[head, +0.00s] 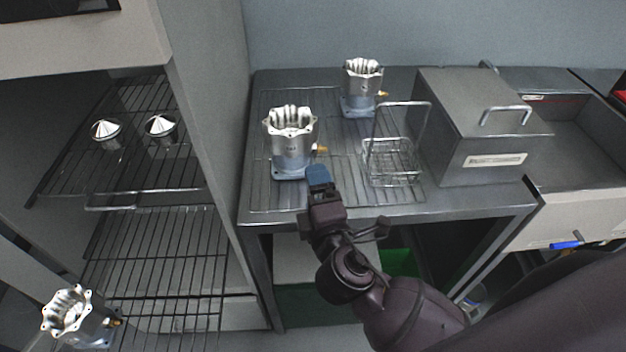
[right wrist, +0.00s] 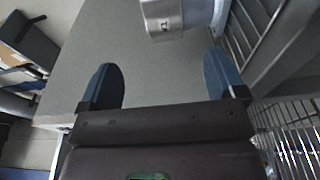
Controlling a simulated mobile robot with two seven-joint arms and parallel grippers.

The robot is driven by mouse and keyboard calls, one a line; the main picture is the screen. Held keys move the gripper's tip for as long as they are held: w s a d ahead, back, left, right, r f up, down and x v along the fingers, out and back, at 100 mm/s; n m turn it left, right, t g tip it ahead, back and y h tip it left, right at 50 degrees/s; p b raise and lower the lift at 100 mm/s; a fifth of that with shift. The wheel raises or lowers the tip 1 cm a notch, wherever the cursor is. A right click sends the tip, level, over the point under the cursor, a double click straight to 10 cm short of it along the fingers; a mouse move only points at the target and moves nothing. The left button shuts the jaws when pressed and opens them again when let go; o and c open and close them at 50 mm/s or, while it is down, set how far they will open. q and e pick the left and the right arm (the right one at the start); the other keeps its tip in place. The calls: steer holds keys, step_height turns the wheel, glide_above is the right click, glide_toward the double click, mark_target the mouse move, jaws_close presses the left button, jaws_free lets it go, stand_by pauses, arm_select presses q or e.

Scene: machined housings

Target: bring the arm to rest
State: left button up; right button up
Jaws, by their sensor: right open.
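My right arm reaches in from the lower right of the head view. Its gripper (head: 318,178) has blue fingertips and is at the front of the table, just in front of a silver machined housing (head: 292,140) with a scalloped top and blue-grey base. In the right wrist view the gripper (right wrist: 163,82) is open, with nothing between its two blue fingers. A silver housing part (right wrist: 160,18) shows beyond the fingertips, apart from them. A second housing (head: 361,88) stands farther back on the table. My left gripper is not in view.
A wire basket (head: 392,163) with a tall handle stands right of the gripper. At left, wire shelves hold two cone-topped parts (head: 106,133) (head: 160,128) and another housing (head: 75,318) lower down.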

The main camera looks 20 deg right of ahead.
steer(key=shift+s+d, duration=0.1)
stand_by(0.5)
steer(key=s+d+f+m+g+h, duration=0.3)
steer(key=s+d+f+m+g, duration=0.45)
steer(key=d+m, duration=0.25)
steer(key=s+d+f+m+g+y, duration=0.1)
steer(key=s+f+m+g+y, duration=0.15)
steer(key=s, duration=0.35)
steer(key=s+d+f+m+g+y, duration=0.1)
steer(key=s+f+m+g+y, duration=0.1)
steer(key=s+m+g, duration=0.35)
steer(key=w+f+n+t, duration=0.2)
steer(key=w+f+t, duration=0.4)
steer(key=f+t, duration=0.3)
steer(key=shift+f, duration=0.35)
steer(key=shift+d, duration=0.1)
